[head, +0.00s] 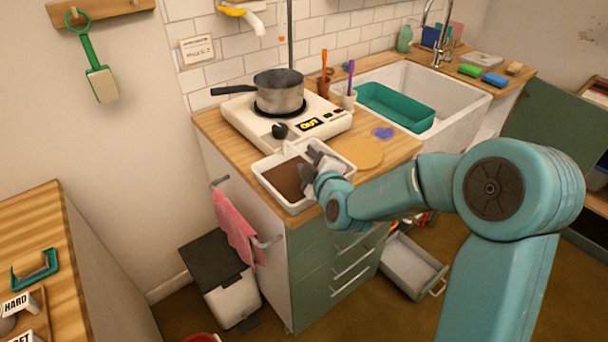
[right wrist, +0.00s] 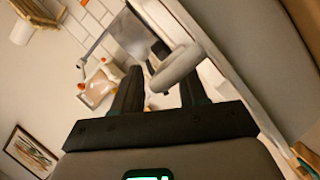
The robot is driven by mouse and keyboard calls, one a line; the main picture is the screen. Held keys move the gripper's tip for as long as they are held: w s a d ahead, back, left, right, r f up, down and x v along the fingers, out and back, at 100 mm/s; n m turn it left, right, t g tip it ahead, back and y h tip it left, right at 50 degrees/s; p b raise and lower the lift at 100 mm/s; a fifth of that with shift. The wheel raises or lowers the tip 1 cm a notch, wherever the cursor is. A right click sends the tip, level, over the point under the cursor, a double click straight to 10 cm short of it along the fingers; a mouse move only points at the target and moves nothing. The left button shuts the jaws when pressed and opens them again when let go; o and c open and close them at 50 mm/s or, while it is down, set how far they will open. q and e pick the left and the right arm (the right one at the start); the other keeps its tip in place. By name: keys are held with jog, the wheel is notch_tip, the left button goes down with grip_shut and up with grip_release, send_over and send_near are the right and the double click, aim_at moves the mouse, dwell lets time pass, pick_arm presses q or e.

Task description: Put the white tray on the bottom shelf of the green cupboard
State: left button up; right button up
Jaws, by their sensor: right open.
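The white tray (head: 268,163), with a brown layer inside, sits on the front left corner of the wooden counter. My right gripper (head: 308,166) is at the tray's right end. In the right wrist view its two fingers (right wrist: 160,92) are apart, with a pale rounded piece (right wrist: 176,68), perhaps the tray's handle, between or just beyond them; I cannot tell whether they touch it. A green cupboard (head: 550,122) stands at the far right, partly cut off by the frame and partly behind my right arm. Its bottom shelf is not clearly visible. My left gripper is not in view.
A hot plate (head: 240,118) with a saucepan (head: 281,94) stands behind the tray, and a round wooden board (head: 358,151) lies to its right. A pulled-out grey drawer (head: 412,268) is low on the floor side. A bin (head: 228,290) stands below left.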

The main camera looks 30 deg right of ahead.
jog(key=shift+w+f, duration=0.1)
jog(key=shift+w, duration=0.05)
grip_shut()
jog(key=shift+r, duration=0.2)
dwell(1.0)
